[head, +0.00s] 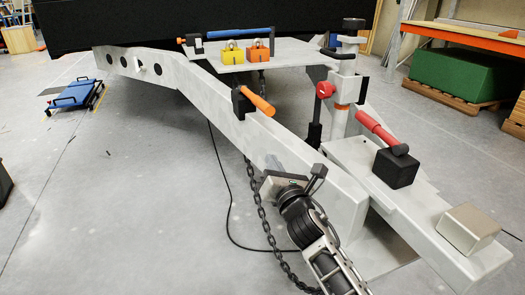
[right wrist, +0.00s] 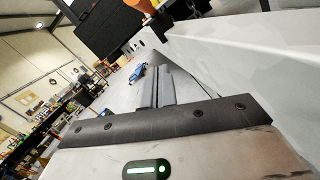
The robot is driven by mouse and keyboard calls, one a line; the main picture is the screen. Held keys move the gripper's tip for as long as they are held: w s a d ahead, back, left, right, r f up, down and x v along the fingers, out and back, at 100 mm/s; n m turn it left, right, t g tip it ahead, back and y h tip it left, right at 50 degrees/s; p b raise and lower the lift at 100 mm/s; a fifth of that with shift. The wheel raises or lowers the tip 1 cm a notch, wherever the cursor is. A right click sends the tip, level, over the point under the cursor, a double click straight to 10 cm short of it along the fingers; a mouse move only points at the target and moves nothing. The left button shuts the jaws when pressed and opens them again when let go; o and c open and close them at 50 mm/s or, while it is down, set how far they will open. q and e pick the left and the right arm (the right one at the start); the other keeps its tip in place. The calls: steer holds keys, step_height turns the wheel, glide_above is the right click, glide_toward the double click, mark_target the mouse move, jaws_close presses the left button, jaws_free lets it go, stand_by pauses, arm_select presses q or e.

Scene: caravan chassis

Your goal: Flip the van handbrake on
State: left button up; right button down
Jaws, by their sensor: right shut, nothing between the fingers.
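A red lever (head: 375,127) rises up and to the left from a black block (head: 396,168) on the drawbar at the right of the head view. A second lever, with an orange handle (head: 258,102) and a black mount (head: 241,103), sits on the pale left beam (head: 205,95). I cannot tell for certain which is the handbrake. My right gripper (head: 273,163) is shut and empty, in front of the left beam, below the orange handle and left of the red lever. Its shut fingers (right wrist: 160,87) show in the right wrist view, touching neither lever. My left gripper is not in view.
A yellow and an orange padlock-like block (head: 258,50) and a blue-handled tool (head: 238,34) lie on a plate behind. A chain (head: 262,210) hangs beside my right arm. The floor at left is mostly clear.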

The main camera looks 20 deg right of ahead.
mark_target(254, 99)
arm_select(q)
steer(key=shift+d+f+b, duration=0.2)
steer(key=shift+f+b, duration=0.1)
arm_select(e)
steer(key=n, duration=0.1)
steer(key=w+n, duration=0.1)
steer(key=shift+w+d+r+n+t, duration=0.15)
steer(key=shift+w+r+n+t, duration=0.15)
steer(key=shift+r, duration=0.1)
